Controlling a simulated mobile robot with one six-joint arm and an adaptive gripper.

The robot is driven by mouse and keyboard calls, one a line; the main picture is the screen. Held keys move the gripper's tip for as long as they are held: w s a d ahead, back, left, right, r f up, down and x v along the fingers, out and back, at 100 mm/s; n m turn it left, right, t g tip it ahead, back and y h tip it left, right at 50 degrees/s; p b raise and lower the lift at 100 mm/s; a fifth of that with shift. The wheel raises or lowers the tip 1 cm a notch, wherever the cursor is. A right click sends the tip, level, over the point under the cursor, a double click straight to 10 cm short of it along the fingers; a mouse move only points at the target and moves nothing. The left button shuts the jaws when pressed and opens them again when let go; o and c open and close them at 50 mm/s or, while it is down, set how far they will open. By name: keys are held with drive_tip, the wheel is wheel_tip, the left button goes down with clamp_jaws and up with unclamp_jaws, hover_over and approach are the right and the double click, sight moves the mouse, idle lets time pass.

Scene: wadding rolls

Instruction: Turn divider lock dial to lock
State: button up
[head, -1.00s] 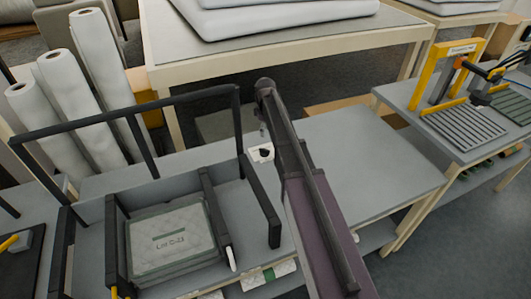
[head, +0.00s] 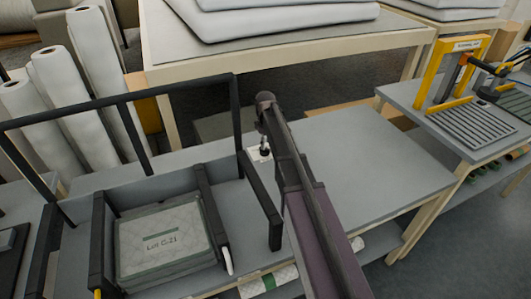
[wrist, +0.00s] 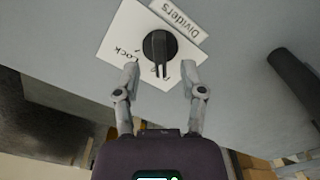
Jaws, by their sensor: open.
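The divider lock dial (wrist: 160,47) is a round black knob with a raised grip bar, on a white plate (wrist: 122,42) marked "Dividers" and "Lock". In the wrist view the bar runs roughly up and down the picture. My gripper (wrist: 161,80) is open, its two fingers apart below the dial, one toward each side, with nothing between them. In the head view the white plate (head: 253,155) shows on the grey bench beside the black frame, partly hidden by my arm.
Black dividers (head: 212,215) flank a stack labelled "Lot C-21" (head: 165,240). A black upright frame (head: 120,100) stands over the bench's left part. White rolls (head: 75,105) stand behind. The bench top (head: 350,160) right of my arm is clear. A yellow-framed device (head: 455,75) stands far right.

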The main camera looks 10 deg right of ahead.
drive_tip(key=shift+f+b, duration=1.3)
drive_tip(key=shift+f, duration=0.3)
clamp_jaws()
